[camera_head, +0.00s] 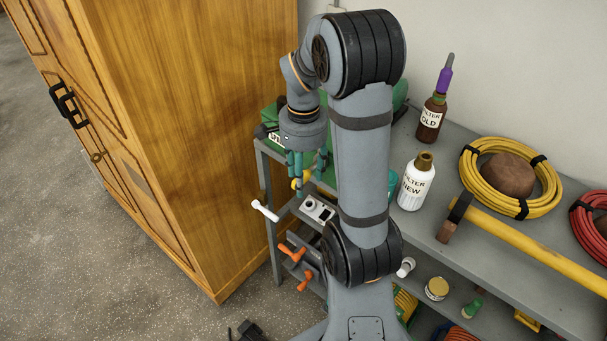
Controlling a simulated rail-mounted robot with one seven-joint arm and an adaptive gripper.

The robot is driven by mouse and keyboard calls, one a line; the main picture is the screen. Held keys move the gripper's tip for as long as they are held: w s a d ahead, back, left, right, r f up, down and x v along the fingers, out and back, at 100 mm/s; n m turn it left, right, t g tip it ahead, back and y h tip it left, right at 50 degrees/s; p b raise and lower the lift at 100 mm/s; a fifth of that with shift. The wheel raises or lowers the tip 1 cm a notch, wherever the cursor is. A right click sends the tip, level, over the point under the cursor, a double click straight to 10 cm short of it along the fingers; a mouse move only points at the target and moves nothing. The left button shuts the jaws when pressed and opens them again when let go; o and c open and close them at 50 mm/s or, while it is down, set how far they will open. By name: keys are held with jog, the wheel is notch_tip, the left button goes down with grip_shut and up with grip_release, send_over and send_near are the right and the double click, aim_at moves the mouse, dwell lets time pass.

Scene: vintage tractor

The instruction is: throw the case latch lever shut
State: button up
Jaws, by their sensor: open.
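My gripper (301,174) points down at the left end of the grey bench, with its teal fingers apart. A yellow part (301,181) shows among or just behind the fingers; I cannot tell whether they touch it. A white lever (265,210) sticks out to the left, below and left of the gripper and apart from it. Two orange-handled levers (292,253) are lower down beside the shelf. I cannot tell for sure which lever is the case latch. A green case (271,116) stands on the bench behind my gripper, partly hidden by my arm.
A tall wooden cabinet (190,130) stands close on the left. The bench (455,275) holds a white bottle (416,183), a brown bottle (431,120), a yellow hose coil (469,185) and a yellow-handled hammer (530,240). A small white-grey device (318,209) sits below my gripper.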

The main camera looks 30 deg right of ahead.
jog(key=shift+c, duration=0.8)
grip_shut()
